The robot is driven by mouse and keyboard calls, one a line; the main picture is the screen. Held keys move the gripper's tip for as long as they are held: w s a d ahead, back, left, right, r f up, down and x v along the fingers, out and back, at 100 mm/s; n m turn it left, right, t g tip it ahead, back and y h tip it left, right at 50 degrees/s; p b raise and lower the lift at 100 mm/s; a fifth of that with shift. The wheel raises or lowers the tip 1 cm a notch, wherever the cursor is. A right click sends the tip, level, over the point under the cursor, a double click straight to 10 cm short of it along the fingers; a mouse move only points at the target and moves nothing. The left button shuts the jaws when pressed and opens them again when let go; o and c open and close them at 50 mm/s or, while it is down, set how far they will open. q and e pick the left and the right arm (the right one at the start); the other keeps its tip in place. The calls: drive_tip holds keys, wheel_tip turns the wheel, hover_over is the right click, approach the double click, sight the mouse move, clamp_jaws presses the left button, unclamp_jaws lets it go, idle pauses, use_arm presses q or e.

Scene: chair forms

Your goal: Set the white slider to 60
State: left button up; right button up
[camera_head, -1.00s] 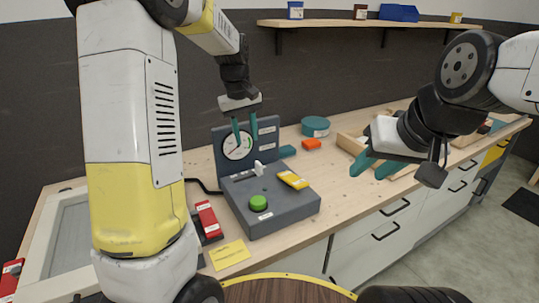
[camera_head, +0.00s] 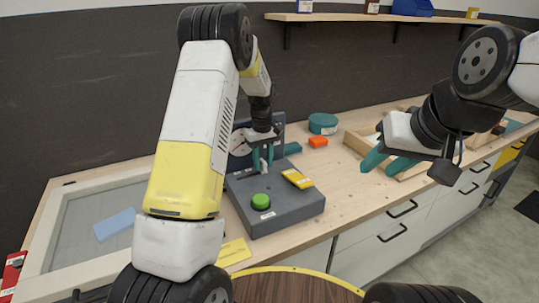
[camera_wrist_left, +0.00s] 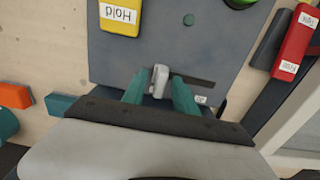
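The white slider knob (camera_head: 264,167) stands on the grey control box (camera_head: 285,215). In the left wrist view the knob (camera_wrist_left: 160,80) sits at the left part of a dark slot (camera_wrist_left: 195,81). My left gripper (camera_head: 263,158) is down at the knob. In the wrist view its teal fingertips (camera_wrist_left: 158,88) are on either side of the knob, apart, with a small gap on view. I cannot tell whether either finger touches it. The scale figures are too small to read. My right gripper (camera_head: 388,164) is open and empty above the bench, to the right.
A green button (camera_head: 261,201) and a yellow "Hold" block (camera_head: 298,179) are on the box. My left arm partly hides the dial (camera_head: 238,143). An orange block (camera_head: 318,141) and a teal round container (camera_head: 323,123) stand behind.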

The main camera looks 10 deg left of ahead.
use_arm(q)
drive_tip(key=shift+f, duration=0.2)
clamp_jaws()
drive_tip(key=shift+r, duration=0.1)
idle(1.2)
